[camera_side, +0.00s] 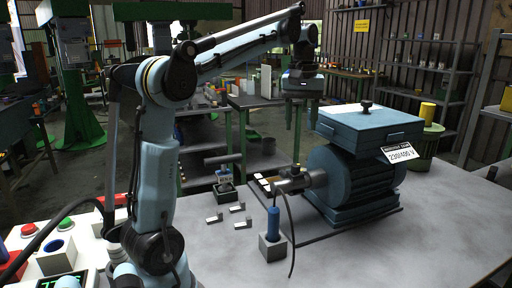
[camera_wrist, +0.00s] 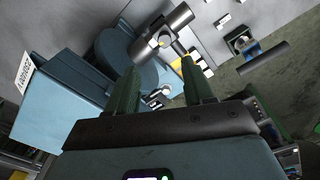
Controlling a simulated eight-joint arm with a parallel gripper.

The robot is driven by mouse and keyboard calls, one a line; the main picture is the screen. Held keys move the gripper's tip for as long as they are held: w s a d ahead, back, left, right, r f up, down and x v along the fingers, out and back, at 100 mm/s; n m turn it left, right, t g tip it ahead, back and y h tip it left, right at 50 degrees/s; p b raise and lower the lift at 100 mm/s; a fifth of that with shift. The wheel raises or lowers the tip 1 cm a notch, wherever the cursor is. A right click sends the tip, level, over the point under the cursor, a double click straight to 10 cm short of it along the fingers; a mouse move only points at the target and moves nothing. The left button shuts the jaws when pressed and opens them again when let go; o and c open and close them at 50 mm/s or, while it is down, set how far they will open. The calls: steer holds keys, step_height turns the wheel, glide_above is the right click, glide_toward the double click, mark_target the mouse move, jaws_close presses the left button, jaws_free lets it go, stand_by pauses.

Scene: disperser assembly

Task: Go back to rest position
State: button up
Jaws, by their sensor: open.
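My gripper (camera_side: 295,112) hangs in the air beyond the table's far edge, left of the blue motor's top box. In the wrist view, its two green fingers (camera_wrist: 162,85) stand apart with nothing held between them. The blue motor (camera_side: 350,180) sits on the table with a label reading 230/400 V. Its grey shaft end (camera_side: 294,184) points left. In the wrist view the motor (camera_wrist: 125,55) lies beyond the fingers, at the upper left.
A blue-handled tool (camera_side: 273,222) stands in a white block with a cable. Another holder (camera_side: 224,186) carries a dark horizontal cylinder. Small light blocks (camera_side: 238,208) lie on the table. Coloured buttons (camera_side: 65,224) are at the front left. The table's right front (camera_side: 420,240) is clear.

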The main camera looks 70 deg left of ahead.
steer(key=s+d+f+m+t, duration=0.3)
steer(key=s+d+f+m, duration=0.1)
steer(key=d+f+m, duration=0.2)
steer(key=s+d+f+m+t, duration=0.3)
steer(key=s+d+f+m, duration=0.1)
steer(key=d+f, duration=0.5)
steer(key=shift+d+f+m+t, duration=0.25)
steer(key=shift+d+m+t, duration=0.15)
steer(key=shift+d+m, duration=0.7)
